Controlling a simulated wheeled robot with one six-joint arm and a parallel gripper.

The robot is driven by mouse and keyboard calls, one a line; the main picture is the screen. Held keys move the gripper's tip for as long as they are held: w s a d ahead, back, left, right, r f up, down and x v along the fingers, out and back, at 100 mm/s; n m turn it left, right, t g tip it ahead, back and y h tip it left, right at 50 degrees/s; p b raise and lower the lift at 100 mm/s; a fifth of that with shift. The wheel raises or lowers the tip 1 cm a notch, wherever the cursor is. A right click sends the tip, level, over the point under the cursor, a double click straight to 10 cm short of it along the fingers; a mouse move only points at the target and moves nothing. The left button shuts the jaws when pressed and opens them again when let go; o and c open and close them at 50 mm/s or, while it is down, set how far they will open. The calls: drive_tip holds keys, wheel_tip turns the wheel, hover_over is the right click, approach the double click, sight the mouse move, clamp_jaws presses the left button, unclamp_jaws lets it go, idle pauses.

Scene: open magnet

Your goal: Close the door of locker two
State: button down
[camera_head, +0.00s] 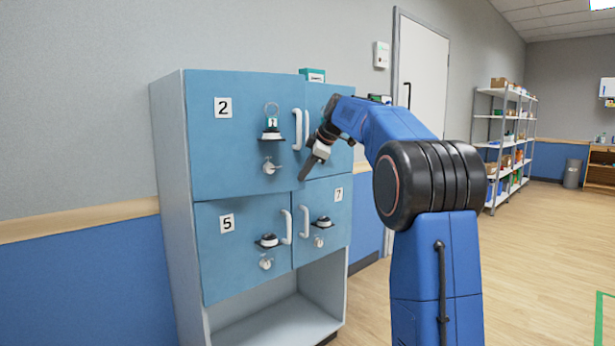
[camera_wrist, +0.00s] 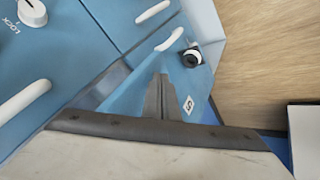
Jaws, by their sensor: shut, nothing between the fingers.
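The door of locker two (camera_head: 235,130) is the blue upper left door, marked with a 2 tag (camera_head: 223,107). It has a white handle (camera_head: 297,129) and a small knob (camera_head: 269,166). Its right edge overlaps the neighbouring upper door, so it looks slightly ajar. My gripper (camera_head: 304,177) is shut and empty, pointing down-left near the lower right corner of this door. I cannot tell whether it touches. In the wrist view, the shut fingers (camera_wrist: 160,98) sit before blue door panels, with a grey gap strip (camera_wrist: 108,82) beside them.
Below are the locker five door (camera_head: 240,240) and the locker seven door (camera_head: 325,200), both looking closed. The open bottom compartment (camera_head: 275,322) is empty. A small green box (camera_head: 312,75) stands on top.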

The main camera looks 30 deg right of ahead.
drive_tip(key=shift+n+y, duration=0.4)
drive_tip(key=shift+n, duration=0.3)
drive_tip(key=w, duration=0.4)
drive_tip(key=shift+w+d, duration=0.15)
drive_tip(key=shift+w, duration=0.1)
drive_tip(key=shift+w+n+g+y, duration=0.3)
drive_tip(key=shift+w+n, duration=0.2)
drive_tip(key=shift+w, duration=1)
drive_tip(key=shift+s, duration=0.1)
